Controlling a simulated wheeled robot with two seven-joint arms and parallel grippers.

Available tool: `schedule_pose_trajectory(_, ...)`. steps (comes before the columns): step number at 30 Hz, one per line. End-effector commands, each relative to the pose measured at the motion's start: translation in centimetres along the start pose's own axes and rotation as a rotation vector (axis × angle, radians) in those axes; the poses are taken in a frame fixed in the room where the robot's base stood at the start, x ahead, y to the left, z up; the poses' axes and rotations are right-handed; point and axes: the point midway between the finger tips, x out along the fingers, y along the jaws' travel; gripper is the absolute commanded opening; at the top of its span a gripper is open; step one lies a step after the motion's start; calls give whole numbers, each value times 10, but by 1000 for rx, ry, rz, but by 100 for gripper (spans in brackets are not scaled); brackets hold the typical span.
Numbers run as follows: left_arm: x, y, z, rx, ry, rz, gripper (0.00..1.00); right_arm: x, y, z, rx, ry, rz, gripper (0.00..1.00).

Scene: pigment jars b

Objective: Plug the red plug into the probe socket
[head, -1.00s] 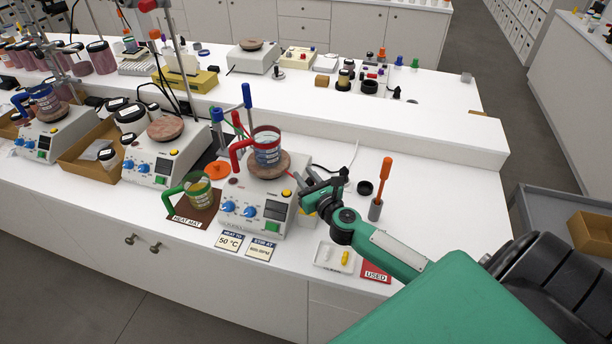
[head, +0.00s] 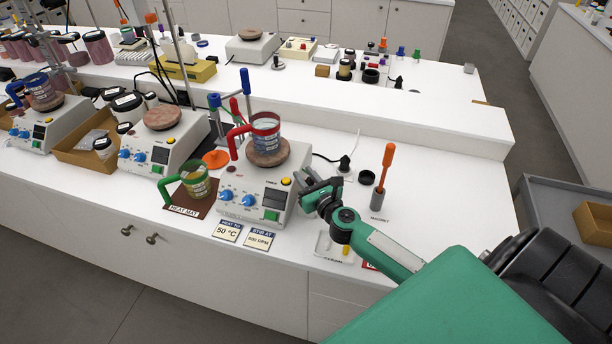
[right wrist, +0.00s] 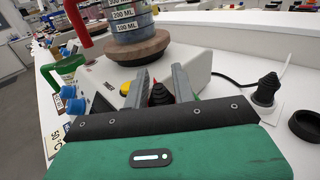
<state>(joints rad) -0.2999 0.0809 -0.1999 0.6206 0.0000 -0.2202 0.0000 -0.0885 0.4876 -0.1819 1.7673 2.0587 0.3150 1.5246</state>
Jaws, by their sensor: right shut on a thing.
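My right gripper (head: 311,194) is at the right side of the nearest hot plate stirrer (head: 243,206), above the bench. In the right wrist view its fingers (right wrist: 158,91) are shut on a small ribbed plug (right wrist: 160,94), dark with reddish parts; I take it to be the red plug. Its tip is hidden. The stirrer's side (right wrist: 196,66) is just beyond the fingers; I cannot tell if the plug touches it. I cannot make out the probe socket. A beaker with a red handle (head: 265,122) stands on the stirrer's round plate. My left gripper is not in view.
A black plug (right wrist: 265,89) with a cable sits on a white block right of the gripper. A black cap (head: 367,177) and an orange-handled tool (head: 387,156) stand farther right. A green-handled mug (head: 194,181) is left of the stirrer. A white tray (head: 322,246) lies below my arm.

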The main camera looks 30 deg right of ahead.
Motion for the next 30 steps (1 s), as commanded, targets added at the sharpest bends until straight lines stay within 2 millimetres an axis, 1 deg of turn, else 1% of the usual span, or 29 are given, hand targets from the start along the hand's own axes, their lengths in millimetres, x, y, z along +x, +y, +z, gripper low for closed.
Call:
schedule_pose_trajectory(28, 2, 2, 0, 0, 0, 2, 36, 0, 0, -8, -1, 3, -1, 4)
schedule_pose_trajectory(29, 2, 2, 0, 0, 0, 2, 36, -1, 0, -8, -1, 3, -1, 30)
schedule_pose_trajectory(30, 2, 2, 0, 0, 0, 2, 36, -1, 0, -8, -1, 4, -1, 38)
